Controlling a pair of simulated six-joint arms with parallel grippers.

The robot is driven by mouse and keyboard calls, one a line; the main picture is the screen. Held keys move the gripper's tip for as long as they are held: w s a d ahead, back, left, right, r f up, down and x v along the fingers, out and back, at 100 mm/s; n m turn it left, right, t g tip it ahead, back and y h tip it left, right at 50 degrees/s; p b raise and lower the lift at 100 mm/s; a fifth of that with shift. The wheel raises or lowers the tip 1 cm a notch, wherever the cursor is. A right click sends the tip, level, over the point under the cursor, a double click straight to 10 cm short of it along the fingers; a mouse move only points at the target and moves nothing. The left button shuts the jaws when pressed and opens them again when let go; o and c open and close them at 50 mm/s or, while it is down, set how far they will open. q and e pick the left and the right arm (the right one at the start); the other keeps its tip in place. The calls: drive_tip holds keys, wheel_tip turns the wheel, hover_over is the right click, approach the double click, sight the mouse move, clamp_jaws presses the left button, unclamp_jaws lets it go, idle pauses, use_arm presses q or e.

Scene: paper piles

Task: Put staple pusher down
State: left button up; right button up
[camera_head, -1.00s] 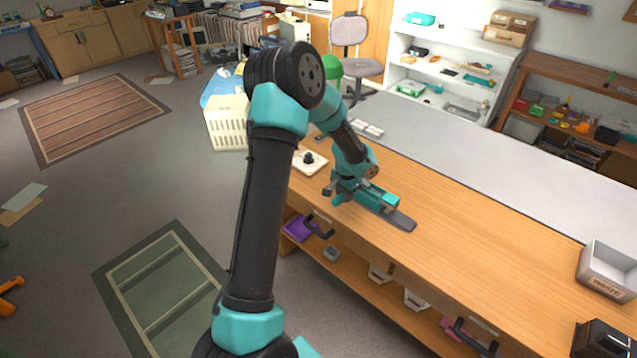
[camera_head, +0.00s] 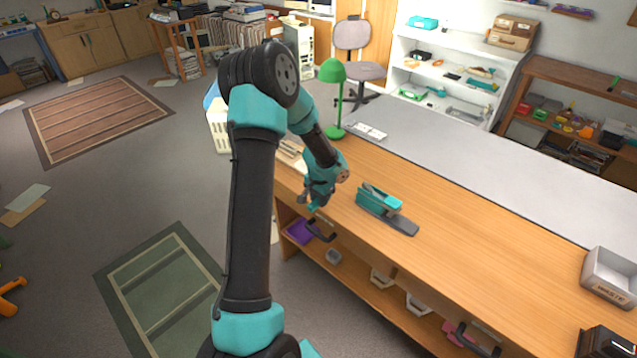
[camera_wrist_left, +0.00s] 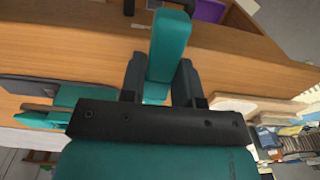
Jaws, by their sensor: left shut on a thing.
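My left gripper (camera_head: 312,200) is shut on the staple pusher, a teal bar that stands out between the two dark fingers in the left wrist view (camera_wrist_left: 170,45). In the head view the gripper is over the front edge of the wooden bench (camera_head: 480,240), left of the stapler. Whether the bar touches the bench I cannot tell. The teal and dark grey stapler (camera_head: 382,205) lies on the bench, apart from the gripper. It also shows at the left of the wrist view (camera_wrist_left: 50,108). My right gripper is not in view.
A green lamp (camera_head: 333,95) stands at the bench's far left end. A white waste tray (camera_head: 612,275) sits at the right. The bench between stapler and tray is clear.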

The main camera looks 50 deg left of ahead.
use_arm(q)
drive_tip(key=w+a, duration=0.3)
drive_tip(key=w+a+f, duration=0.1)
drive_tip(key=w+a, duration=0.2)
drive_tip(key=a, duration=0.1)
drive_tip(key=w+a, duration=0.3)
drive_tip(key=a, duration=0.1)
drive_tip(key=shift+w+f, duration=0.15)
drive_tip(key=shift+w, duration=0.2)
drive_tip(key=shift+f, duration=1.75)
drive_tip(key=shift+f, duration=0.1)
drive_tip(key=o, duration=0.5)
drive_tip(key=shift+c, duration=0.2)
drive_tip(key=shift+o, duration=0.8)
wheel_tip(320, 180, up, 12)
